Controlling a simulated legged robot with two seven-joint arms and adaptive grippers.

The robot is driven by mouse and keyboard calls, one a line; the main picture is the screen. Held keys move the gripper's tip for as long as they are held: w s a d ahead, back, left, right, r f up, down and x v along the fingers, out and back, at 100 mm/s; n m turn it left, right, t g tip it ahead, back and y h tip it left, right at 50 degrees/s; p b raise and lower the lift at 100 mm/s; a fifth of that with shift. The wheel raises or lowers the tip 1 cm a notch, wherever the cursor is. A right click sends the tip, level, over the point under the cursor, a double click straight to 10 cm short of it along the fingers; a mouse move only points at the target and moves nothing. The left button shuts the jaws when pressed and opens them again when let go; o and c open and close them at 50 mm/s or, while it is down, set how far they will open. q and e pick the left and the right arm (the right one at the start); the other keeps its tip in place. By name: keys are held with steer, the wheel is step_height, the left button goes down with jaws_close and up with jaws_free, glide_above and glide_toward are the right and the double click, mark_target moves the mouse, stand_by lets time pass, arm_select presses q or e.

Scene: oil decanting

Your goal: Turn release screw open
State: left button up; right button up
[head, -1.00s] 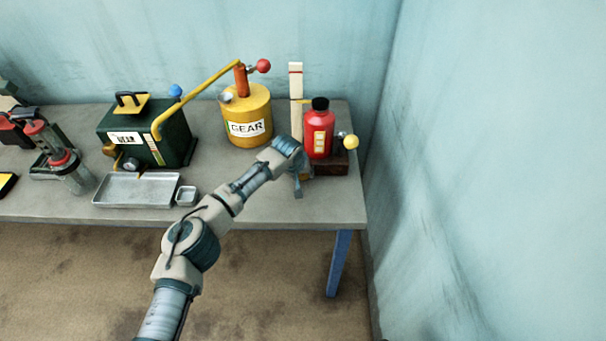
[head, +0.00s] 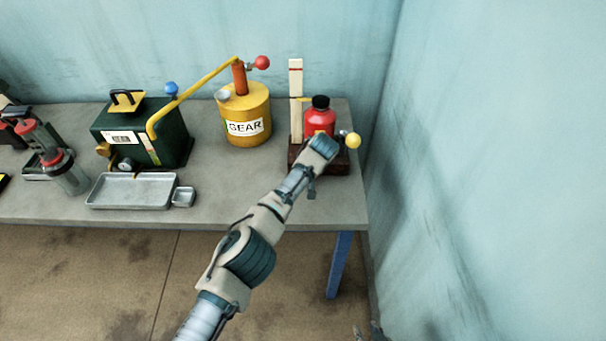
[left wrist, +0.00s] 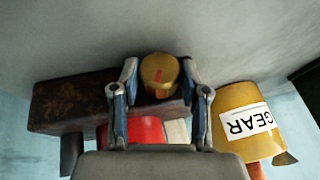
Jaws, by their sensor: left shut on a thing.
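The release screw is a round brass knob (left wrist: 160,74) with a red mark on its face, seen in the left wrist view. My left gripper (left wrist: 159,68) has a finger on each side of the knob and is shut on it. Behind it are a rusty brown block (left wrist: 85,103) and a red body. In the head view this is the red bottle (head: 319,120) with a black cap, on its brown base (head: 338,167). My left wrist covers the knob there. My right gripper (head: 367,331) shows only its tips at the bottom edge, apart and empty.
A white upright scale (head: 296,100) and a yellow ball knob (head: 353,141) flank the red bottle. The yellow GEAR can (head: 246,112), the green box (head: 172,128) and a metal tray (head: 130,192) stand left. The wall is close on the right. The bench (head: 235,190) is bare in front.

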arm_select(q)
steer(key=shift+s+d+f+b, duration=0.15)
steer(key=shift+d+f+b, duration=0.1)
steer(key=shift+f+b, duration=0.3)
steer(key=shift+a+r+y, duration=0.1)
steer(key=shift+r+y, duration=0.1)
steer(key=shift+y, duration=0.1)
steer(key=o, duration=1.1)
steer(key=shift+o, duration=0.2)
arm_select(e)
steer(key=w+r+t, duration=0.1)
steer(key=w+a+r+t, duration=0.1)
steer(key=w, duration=0.1)
steer(key=w+r+t+y, duration=0.1)
steer(key=shift+w+a+t, duration=0.25)
steer(key=shift+w+t, duration=0.05)
steer(key=shift+w, duration=0.05)
arm_select(q)
steer(key=shift+r, duration=0.1)
steer(key=shift+r, duration=0.1)
arm_select(e)
steer(key=shift+s, duration=0.1)
arm_select(q)
steer(key=shift+r, duration=0.2)
steer(key=v, duration=0.6)
steer(key=shift+d+r, duration=0.3)
steer(key=shift+d, duration=0.15)
steer(key=shift+s, duration=0.1)
